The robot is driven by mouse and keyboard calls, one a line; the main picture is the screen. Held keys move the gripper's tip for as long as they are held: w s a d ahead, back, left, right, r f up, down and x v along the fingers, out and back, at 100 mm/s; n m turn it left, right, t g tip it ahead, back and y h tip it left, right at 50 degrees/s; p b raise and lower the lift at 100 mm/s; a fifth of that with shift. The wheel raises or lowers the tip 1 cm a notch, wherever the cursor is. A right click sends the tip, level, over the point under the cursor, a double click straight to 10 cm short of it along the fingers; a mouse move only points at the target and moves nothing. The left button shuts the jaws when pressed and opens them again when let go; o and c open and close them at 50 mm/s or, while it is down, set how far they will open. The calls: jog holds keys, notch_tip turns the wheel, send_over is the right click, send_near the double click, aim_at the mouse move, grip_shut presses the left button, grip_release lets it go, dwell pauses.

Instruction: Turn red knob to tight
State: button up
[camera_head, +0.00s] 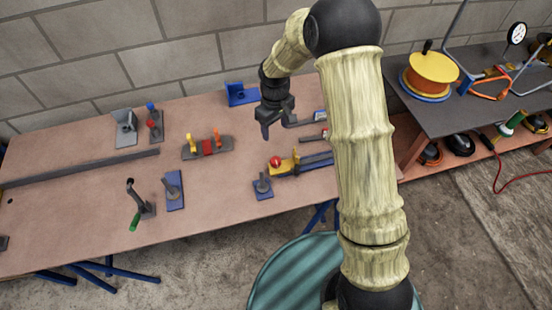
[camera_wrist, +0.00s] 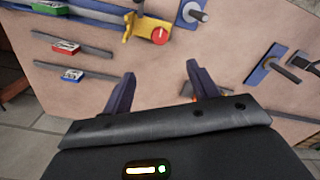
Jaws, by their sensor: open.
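The red knob (camera_head: 275,162) sits at the end of a yellow block (camera_head: 285,168), on a long blue and grey bar assembly (camera_head: 312,161) at the right of the table. In the wrist view the round red knob (camera_wrist: 160,36) is at top centre, with a light mark on its face, beside the yellow block (camera_wrist: 137,24). My gripper (camera_head: 277,130) is above the table, behind the knob in the head view and apart from it. In the wrist view its two fingers (camera_wrist: 160,76) are spread and empty, with bare tabletop between them and the knob.
A blue plate with a grey post (camera_head: 263,187) stands close to the knob; it also shows in the wrist view (camera_wrist: 194,14). A multi-coloured clamp base (camera_head: 207,148) is left of my gripper. A dark side table (camera_head: 470,95) stands right.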

aim_at(276, 160)
jog(key=shift+f, duration=0.15)
notch_tip(276, 160, down, 17)
jog(key=p, duration=0.3)
jog(key=shift+d+p, duration=0.1)
jog(key=shift+p, duration=0.3)
jog(key=shift+f, duration=0.1)
